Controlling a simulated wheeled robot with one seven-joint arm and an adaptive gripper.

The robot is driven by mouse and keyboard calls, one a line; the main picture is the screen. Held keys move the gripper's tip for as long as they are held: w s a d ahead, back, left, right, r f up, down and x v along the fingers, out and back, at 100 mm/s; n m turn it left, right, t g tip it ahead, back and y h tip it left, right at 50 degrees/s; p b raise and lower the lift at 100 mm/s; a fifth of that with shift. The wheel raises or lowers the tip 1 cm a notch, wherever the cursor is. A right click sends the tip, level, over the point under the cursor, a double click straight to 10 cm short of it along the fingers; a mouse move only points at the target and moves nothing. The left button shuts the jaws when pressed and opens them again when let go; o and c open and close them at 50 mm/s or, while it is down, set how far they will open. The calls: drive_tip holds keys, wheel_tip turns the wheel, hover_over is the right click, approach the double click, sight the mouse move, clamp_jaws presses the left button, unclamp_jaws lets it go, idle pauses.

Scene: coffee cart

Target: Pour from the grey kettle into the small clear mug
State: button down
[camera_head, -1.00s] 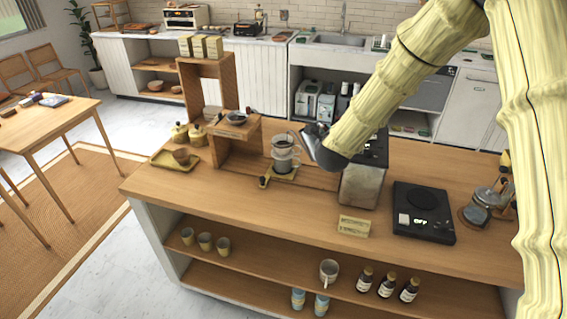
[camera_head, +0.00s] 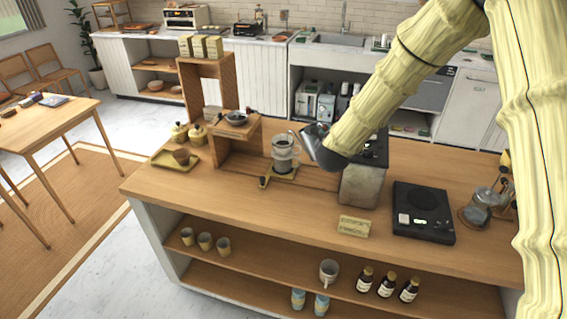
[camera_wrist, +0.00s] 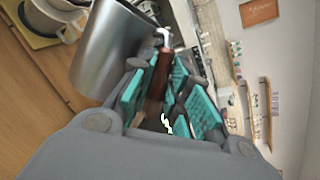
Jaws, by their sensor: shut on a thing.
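The grey metal kettle (camera_head: 315,146) is held up over the counter, partly hidden behind my arm in the head view. Its spout side points left, close to the clear glass vessel (camera_head: 284,158) on a small yellowish stand. In the wrist view the kettle body (camera_wrist: 108,52) looks tilted. My gripper (camera_wrist: 160,85) is shut on its brown handle (camera_wrist: 156,78), with teal pads around it. The glass vessel (camera_wrist: 50,18) shows at the wrist view's upper left, partly hidden by the kettle. I cannot see any stream of liquid.
A metal box-shaped machine (camera_head: 363,183) stands right of the kettle. A black scale (camera_head: 424,212) and a glass pot (camera_head: 485,200) are farther right. A wooden shelf unit (camera_head: 235,150) stands left. A pale mug (camera_head: 328,271) sits on the lower shelf. The counter's front left is clear.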

drive_tip(key=shift+s+d+f+m+t+b, duration=0.15)
drive_tip(key=shift+f+b, duration=0.35)
drive_tip(key=shift+b, duration=0.7)
drive_tip(key=shift+s+d+f+m+t+b, duration=0.2)
drive_tip(key=shift+f+b, duration=0.3)
drive_tip(key=shift+b, duration=0.65)
drive_tip(key=shift+w+a+r, duration=0.1)
drive_tip(key=shift+w+r, duration=0.1)
drive_tip(key=shift+r+p, duration=0.3)
drive_tip(key=shift+p, duration=0.15)
drive_tip(key=shift+a, duration=0.1)
drive_tip(key=shift+w+a+r+p, duration=0.1)
drive_tip(key=shift+w+r+p, duration=0.05)
drive_tip(key=shift+r+p, duration=0.3)
drive_tip(key=shift+a+r+p, duration=0.1)
drive_tip(key=shift+r+p, duration=0.15)
drive_tip(key=shift+p, duration=0.1)
drive_tip(key=shift+w+a+r+n+g+p, duration=0.15)
drive_tip(key=shift+r+n+g+p, duration=0.25)
drive_tip(key=shift+p, duration=0.2)
drive_tip(key=shift+s+d+f+m+t+b, duration=0.2)
drive_tip(key=shift+f+b, duration=0.35)
drive_tip(key=shift+b, duration=0.7)
drive_tip(key=shift+s+d+f+m+t+b, duration=0.15)
drive_tip(key=shift+f+b, duration=0.4)
drive_tip(key=shift+b, duration=0.7)
idle(1.0)
